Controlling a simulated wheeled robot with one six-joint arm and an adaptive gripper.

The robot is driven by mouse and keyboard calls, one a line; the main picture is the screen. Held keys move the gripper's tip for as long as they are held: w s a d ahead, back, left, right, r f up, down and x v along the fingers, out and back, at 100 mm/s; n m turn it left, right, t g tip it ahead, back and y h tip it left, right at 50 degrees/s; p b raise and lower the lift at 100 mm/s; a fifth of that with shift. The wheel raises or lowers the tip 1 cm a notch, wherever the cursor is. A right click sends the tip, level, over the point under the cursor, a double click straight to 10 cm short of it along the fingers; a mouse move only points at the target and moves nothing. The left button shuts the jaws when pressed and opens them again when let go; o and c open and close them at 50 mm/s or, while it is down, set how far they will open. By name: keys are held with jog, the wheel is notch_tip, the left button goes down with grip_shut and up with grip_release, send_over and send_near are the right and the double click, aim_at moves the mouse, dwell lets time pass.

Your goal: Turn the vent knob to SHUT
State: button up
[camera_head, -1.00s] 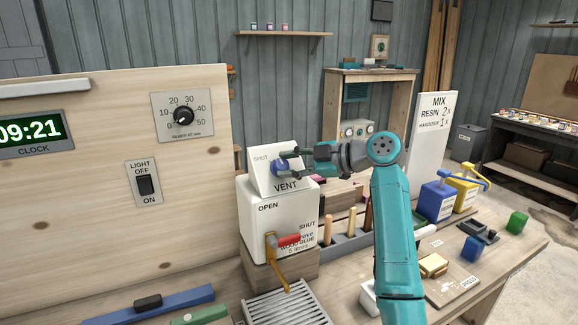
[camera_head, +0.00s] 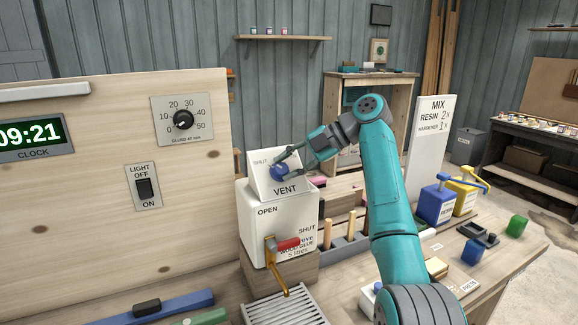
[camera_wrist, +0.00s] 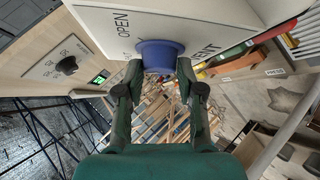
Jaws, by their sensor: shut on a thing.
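The blue vent knob (camera_head: 278,172) sits on the sloped white VENT panel (camera_head: 262,188) on top of the white glue container. The word SHUT shows at the panel's upper left in the head view. My gripper (camera_head: 284,168) reaches in from the right with its fingers at the knob. In the wrist view the blue knob (camera_wrist: 160,55) lies between the two fingertips (camera_wrist: 159,70), and they are shut on it. OPEN shows on the panel to the knob's left there. The knob's pointer is hidden, so its setting cannot be read.
Below the panel, the white container (camera_head: 262,225) has a red-handled tap (camera_head: 288,244) over a slatted tray (camera_head: 287,307). Tool handles stand in a grey rack (camera_head: 347,247) to the right. A wooden board (camera_head: 70,210) with clock, dial and light switch stands at left.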

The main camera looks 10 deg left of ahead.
jog(key=shift+f, duration=0.1)
jog(key=o, duration=1.1)
jog(key=shift+o, duration=0.2)
jog(key=v, duration=1.2)
jog(key=shift+d, duration=0.1)
